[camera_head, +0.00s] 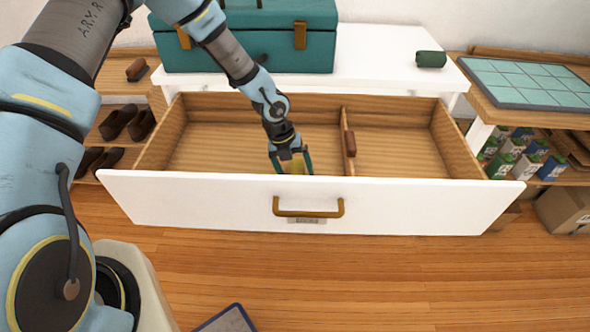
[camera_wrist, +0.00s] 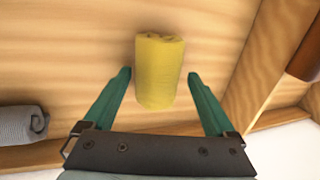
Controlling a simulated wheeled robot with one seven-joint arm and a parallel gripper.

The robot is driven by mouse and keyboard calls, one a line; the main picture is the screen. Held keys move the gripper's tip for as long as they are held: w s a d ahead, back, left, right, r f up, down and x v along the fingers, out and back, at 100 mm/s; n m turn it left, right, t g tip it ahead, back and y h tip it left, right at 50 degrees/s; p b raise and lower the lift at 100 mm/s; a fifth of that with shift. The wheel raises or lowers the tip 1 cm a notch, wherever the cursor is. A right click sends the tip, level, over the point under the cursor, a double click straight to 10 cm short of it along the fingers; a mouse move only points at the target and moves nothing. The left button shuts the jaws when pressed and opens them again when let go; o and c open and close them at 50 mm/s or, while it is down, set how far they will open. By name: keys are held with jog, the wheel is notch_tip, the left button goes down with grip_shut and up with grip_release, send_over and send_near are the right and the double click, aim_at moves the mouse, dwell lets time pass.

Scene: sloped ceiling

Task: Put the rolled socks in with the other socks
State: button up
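The wide drawer (camera_head: 415,208) stands open, split by a divider (camera_head: 344,128) into a left and a right compartment. My gripper (camera_head: 291,162) points down into the left compartment, its two green fingers apart. A yellow roll (camera_wrist: 159,70) of cloth lies between the fingertips in the wrist view, with a gap on each side. A grey roll (camera_wrist: 22,125) lies to its left; the drawer front hides it in the head view. A dark green roll (camera_head: 431,59) lies on the white dresser top.
A teal case (camera_head: 250,40) stands on the dresser top (camera_head: 385,60) behind my arm. Shoes (camera_head: 118,122) sit on a shelf at left. Cartons (camera_head: 525,160) and a tiled board (camera_head: 525,82) are at right. The right compartment floor (camera_head: 395,152) is mostly clear.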

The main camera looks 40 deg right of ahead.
jog(key=shift+o, duration=0.5)
jog(key=shift+r, duration=0.15)
jog(key=b+v, duration=0.2)
jog(key=v, duration=1)
jog(key=w+a+r+n+t, duration=0.1)
jog(key=w+a+r+n, duration=0.1)
jog(key=a+n, duration=0.9)
jog(key=w+a+r+n+y, duration=0.1)
jog(key=w+a+r+n, duration=0.2)
jog(key=a+n, duration=0.8)
jog(key=w+a+r+n+t+y, duration=0.1)
jog(key=w+a+r+n, duration=0.1)
jog(key=a+r+n, duration=0.4)
jog(key=shift+w+a+r+n+t, duration=0.1)
jog(key=shift+a+n+t, duration=0.05)
jog(key=shift+a+n, duration=1.25)
jog(key=shift+w+a+n+t, duration=0.1)
jog(key=shift+a+n+t, duration=0.05)
jog(key=shift+a+n, duration=1.2)
jog(key=s+a+r+n, duration=0.2)
jog(key=a+n, duration=0.4)
jog(key=n, duration=0.3)
jog(key=shift+s+a+r+t, duration=0.3)
jog(key=shift+s+r+t, duration=0.05)
jog(key=shift+t, duration=0.05)
